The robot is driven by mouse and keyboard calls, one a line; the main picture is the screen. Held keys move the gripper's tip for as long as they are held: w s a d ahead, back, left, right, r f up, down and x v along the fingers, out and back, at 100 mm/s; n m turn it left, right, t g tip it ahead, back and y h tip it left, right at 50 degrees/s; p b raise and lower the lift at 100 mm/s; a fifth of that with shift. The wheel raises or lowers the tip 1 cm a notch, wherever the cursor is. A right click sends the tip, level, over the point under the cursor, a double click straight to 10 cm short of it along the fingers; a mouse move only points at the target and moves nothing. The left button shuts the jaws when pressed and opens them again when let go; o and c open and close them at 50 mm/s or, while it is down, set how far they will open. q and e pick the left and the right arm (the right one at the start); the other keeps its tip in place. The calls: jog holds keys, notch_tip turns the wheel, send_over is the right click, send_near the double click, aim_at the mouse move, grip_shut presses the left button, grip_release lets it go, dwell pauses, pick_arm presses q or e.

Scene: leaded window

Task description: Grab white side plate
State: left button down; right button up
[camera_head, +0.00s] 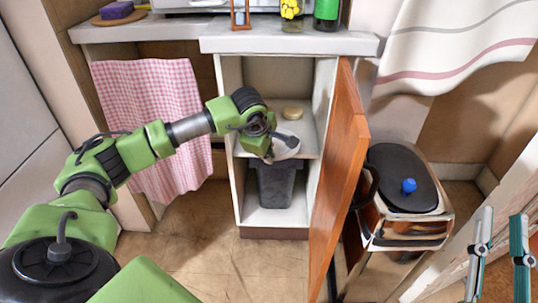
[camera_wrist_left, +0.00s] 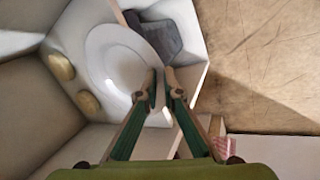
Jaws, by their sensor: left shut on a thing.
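The white side plate (camera_head: 286,144) is at the shelf inside the open cabinet and shows tilted. It also shows in the wrist view (camera_wrist_left: 112,62), large and round, with its rim between the fingertips. My left gripper (camera_head: 268,156) reaches into the cabinet and is shut on the plate's rim; its fingers (camera_wrist_left: 161,75) are close together in the wrist view. It hides part of the plate in the head view. My right gripper (camera_head: 501,214) is at the lower right of the head view, fingers apart, empty and away from the cabinet.
The wooden cabinet door (camera_head: 342,175) stands open on the right. A dark bin (camera_head: 277,185) stands below the shelf. A round yellowish item (camera_head: 292,112) lies behind the plate. A black-lidded container (camera_head: 403,178) with a blue object stands right of the door. A pink checked cloth (camera_head: 150,120) hangs left.

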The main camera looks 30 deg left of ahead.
pick_arm(q)
jog(key=shift+f, duration=0.15)
jog(key=c, duration=2.1)
grip_release()
jog(key=shift+c, duration=0.2)
jog(key=a+v, duration=0.1)
jog(key=v, duration=1.1)
jog(key=shift+d, duration=0.45)
jog(key=shift+w, duration=0.15)
jog(key=shift+c, duration=0.2)
